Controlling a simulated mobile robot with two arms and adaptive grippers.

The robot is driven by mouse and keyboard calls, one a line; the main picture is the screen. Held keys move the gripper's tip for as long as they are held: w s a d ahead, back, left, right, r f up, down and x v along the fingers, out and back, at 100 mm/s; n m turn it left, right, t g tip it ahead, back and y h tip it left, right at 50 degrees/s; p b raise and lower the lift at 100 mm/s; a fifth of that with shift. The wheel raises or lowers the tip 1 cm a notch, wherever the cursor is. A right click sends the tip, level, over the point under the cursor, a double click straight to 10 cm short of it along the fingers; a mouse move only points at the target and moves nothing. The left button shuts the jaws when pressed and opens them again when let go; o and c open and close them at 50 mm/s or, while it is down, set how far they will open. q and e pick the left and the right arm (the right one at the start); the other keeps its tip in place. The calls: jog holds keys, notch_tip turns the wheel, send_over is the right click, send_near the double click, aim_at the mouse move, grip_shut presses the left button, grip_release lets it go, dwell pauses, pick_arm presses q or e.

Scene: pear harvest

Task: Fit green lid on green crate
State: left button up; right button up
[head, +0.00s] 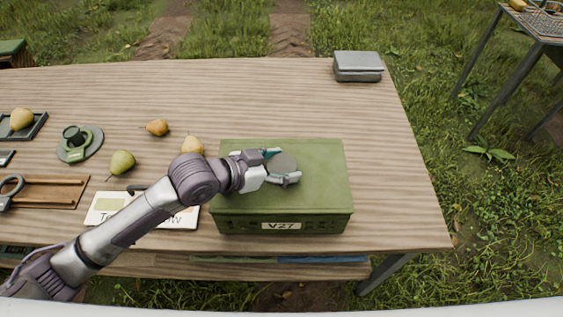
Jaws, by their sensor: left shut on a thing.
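The green crate (240,222) stands on the wooden table, right of its middle, with a white "V27" label on its front. The green lid (322,188) lies over the crate's top, and its edges look lined up with the crate walls. Whether it sits fully down all round I cannot tell. A round grey knob (282,165) is at the lid's middle. My left gripper (283,167) reaches in from the left over the lid and is shut on the knob, one finger on each side. My right gripper is not in view.
Left of the crate lie pears (122,163), a white card (104,209), a brown tray (45,193) and a scale-like green item (80,144). A grey box (358,66) stands at the back right. The table (393,180) right of the crate is clear.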

aim_at(273, 169)
pick_arm(q)
jog(key=shift+f+b, duration=0.3)
jog(key=shift+f, duration=0.25)
jog(key=o, duration=1)
jog(key=shift+s+a+r+p, duration=0.2)
jog(key=shift+a+r+p, duration=0.15)
jog(key=shift+p, duration=0.1)
jog(key=shift+p+v, duration=1.45)
jog(key=shift+v, duration=0.9)
jog(key=shift+p+v, duration=1.35)
jog(key=shift+v, duration=1.3)
jog(key=shift+f, duration=0.1)
